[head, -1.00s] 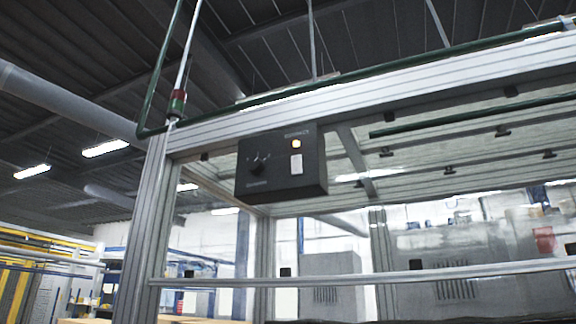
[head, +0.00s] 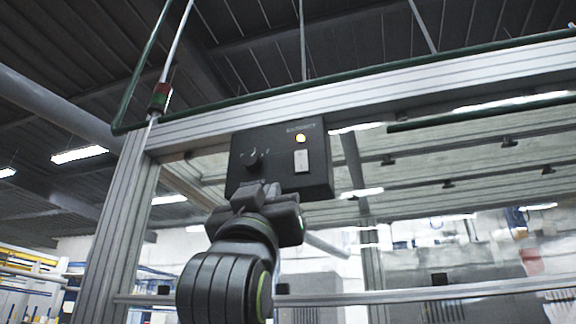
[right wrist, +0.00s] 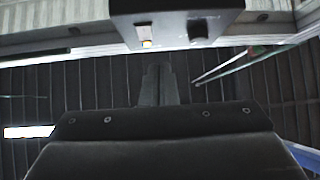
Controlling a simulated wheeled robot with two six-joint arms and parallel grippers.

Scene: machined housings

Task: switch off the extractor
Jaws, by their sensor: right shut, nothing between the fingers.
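A dark control box (head: 318,165) hangs under the frame's top beam in the head view. Its face bears a black knob (head: 252,160) on the left, a lit amber lamp (head: 300,138) and a white rocker switch (head: 302,161) below the lamp. My right gripper (head: 264,190) is shut and empty, in front of the box's lower edge, below the knob and left of the switch. In the right wrist view the box (right wrist: 225,14) appears inverted at the top, beyond the shut fingertips (right wrist: 158,72). Contact with the box cannot be told. My left gripper is out of view.
An aluminium frame surrounds the box, with a post (head: 112,225) at left and a top beam (head: 400,88). A lower rail (head: 400,297) crosses below. A green pipe (head: 350,75) runs along the beam, and a red-green fitting (head: 160,97) is near the corner.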

